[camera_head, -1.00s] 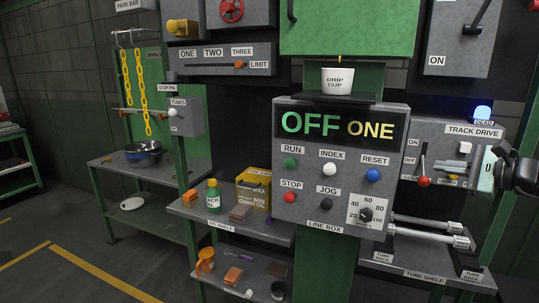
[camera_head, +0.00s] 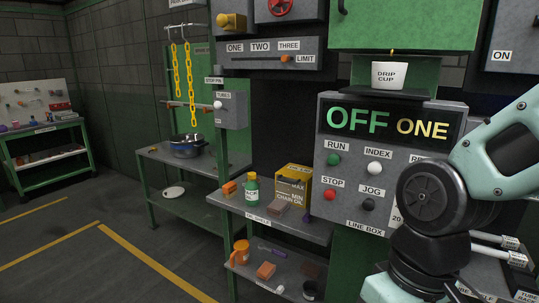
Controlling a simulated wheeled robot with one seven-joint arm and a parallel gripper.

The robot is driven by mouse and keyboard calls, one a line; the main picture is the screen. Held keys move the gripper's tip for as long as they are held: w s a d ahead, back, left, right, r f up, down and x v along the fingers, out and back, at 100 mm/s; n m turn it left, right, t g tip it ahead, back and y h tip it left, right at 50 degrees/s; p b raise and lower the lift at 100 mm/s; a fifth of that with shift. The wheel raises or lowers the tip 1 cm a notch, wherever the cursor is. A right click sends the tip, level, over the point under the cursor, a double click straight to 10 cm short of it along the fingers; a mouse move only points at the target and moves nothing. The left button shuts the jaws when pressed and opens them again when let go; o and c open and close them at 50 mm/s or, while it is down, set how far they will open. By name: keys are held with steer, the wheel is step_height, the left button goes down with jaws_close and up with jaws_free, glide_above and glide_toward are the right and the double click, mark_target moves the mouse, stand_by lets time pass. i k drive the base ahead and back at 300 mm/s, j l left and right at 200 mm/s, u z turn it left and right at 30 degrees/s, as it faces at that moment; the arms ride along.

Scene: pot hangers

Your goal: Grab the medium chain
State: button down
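Two yellow chains hang from hooks on a rail at the back left. The left chain (camera_head: 175,70) is the shorter of the two. The right chain (camera_head: 190,85) is longer and hangs lower. Both hang straight down in front of the green panel. I cannot tell which of them is the medium chain, and no third chain is clear to see. My arm shows at the right, in front of the line box, well apart from the chains. My gripper is not in view.
A steel bench (camera_head: 218,157) with a dark pot (camera_head: 187,146) stands below the chains. The oil shelf (camera_head: 322,232) holds a green bottle (camera_head: 252,188) and a yellow box (camera_head: 294,187). The line box (camera_head: 320,125) stands at right. The floor at left is clear.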

mark_target(174, 53)
steer(key=z, duration=1.15)
steer(key=u, duration=1.95)
steer(key=i+j+z, duration=0.15)
steer(key=i+j, duration=1.9)
